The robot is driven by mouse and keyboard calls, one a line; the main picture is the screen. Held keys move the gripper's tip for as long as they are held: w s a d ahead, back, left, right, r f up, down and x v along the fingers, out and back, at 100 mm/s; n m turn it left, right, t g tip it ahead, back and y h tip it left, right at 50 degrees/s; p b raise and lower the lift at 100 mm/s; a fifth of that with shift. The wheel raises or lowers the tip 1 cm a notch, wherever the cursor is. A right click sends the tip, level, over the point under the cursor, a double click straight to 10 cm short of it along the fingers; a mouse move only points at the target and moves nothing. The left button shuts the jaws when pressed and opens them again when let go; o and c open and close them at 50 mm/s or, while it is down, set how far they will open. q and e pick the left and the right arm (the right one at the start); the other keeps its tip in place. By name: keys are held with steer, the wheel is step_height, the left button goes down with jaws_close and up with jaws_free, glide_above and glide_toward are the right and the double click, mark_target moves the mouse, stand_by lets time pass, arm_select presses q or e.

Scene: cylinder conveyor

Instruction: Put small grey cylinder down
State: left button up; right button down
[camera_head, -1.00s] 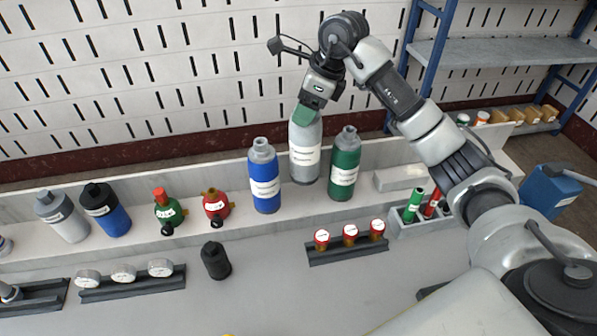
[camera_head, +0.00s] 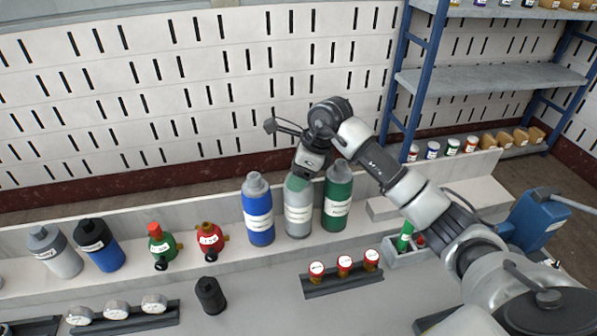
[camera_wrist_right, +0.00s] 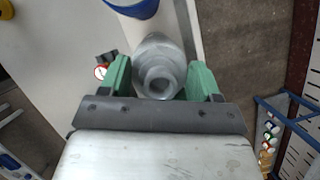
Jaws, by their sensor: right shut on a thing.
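The small grey cylinder (camera_head: 298,212) stands upright between the blue cylinder (camera_head: 257,212) and the green cylinder (camera_head: 337,203) on the pale raised ledge at the back of the bench. It has a white label. My right gripper (camera_head: 298,182) is shut on its top from above. In the right wrist view the cylinder's round neck (camera_wrist_right: 160,80) sits between the two green fingers of my right gripper (camera_wrist_right: 160,78). Its base appears to be at ledge level, but I cannot tell whether it touches. My left gripper is not in view.
A black cylinder (camera_head: 210,296) stands on the bench. Red (camera_head: 209,238) and green (camera_head: 161,243) regulators, a dark blue cylinder (camera_head: 99,244) and another grey one (camera_head: 55,252) stand left. A blue shelf unit (camera_head: 490,78) is behind right.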

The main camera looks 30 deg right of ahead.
steer(key=shift+c, duration=1.1)
jaws_free()
steer(key=shift+f, duration=0.1)
steer(key=shift+r, duration=0.3)
steer(key=b+v, duration=0.1)
steer(key=v, duration=1)
steer(key=shift+d+r, duration=0.15)
steer(key=shift+r, duration=0.25)
steer(key=shift+s, duration=0.1)
